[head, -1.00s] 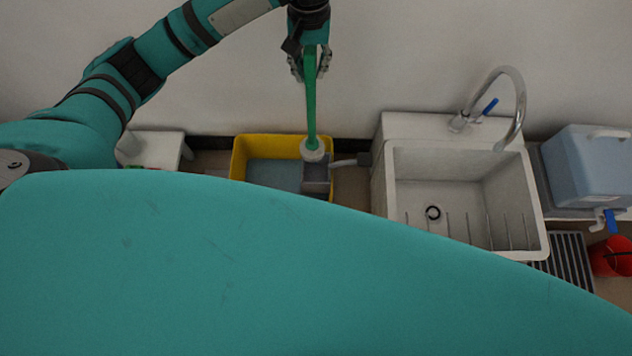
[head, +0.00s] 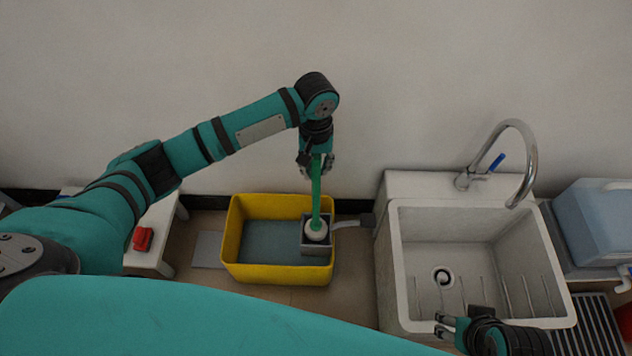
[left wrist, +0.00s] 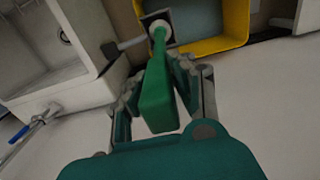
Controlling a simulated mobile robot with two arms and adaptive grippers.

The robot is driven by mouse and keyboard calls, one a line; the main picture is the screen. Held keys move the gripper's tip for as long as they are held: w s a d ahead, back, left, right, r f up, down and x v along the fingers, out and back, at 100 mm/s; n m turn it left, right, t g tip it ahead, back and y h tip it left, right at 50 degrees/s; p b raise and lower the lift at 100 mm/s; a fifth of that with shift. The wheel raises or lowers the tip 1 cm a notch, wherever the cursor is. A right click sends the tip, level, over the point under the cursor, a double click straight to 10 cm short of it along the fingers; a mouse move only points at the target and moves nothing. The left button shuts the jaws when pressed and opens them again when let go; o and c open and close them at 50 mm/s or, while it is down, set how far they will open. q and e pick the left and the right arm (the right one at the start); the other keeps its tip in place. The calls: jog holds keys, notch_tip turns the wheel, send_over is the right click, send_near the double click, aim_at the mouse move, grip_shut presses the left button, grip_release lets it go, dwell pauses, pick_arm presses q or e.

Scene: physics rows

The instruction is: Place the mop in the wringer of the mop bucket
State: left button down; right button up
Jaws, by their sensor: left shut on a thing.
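The mop has a green handle (head: 316,188) and a round white head (head: 316,231). My left gripper (head: 317,165) is shut on the upper part of the handle, which stands nearly upright. The yellow mop bucket (head: 233,245) stands on the floor below. Its grey wringer (head: 317,248) is at the bucket's right side. The mop head shows inside the wringer's square outline; its depth is hard to tell. The left wrist view also shows the handle (left wrist: 158,95) running down to the wringer. My right gripper (head: 444,325) is over the sink's front edge, its fingers apparently apart and empty.
A white sink (head: 390,270) with a tap (head: 530,165) stands right of the bucket. A grey lever (head: 352,222) sticks out toward it. A white bench (head: 160,235) with a red object (head: 143,239) is at the left. The wall is close behind.

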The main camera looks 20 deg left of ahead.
aim_at(316, 179)
pick_arm(q)
notch_tip(316, 179, down, 6)
jog(key=shift+r+b, duration=0.1)
jog(key=shift+b, duration=0.8)
pick_arm(e)
jog(key=shift+f, duration=0.8)
pick_arm(q)
jog(key=c, duration=1.1)
grip_release()
jog(key=shift+r, duration=0.15)
notch_tip(316, 179, up, 7)
jog(key=shift+f+p, duration=0.2)
jog(key=shift+p, duration=1.05)
notch_tip(316, 179, up, 5)
jog(key=shift+p, duration=0.65)
pick_arm(e)
jog(key=x, duration=0.5)
jog(key=shift+a, duration=0.1)
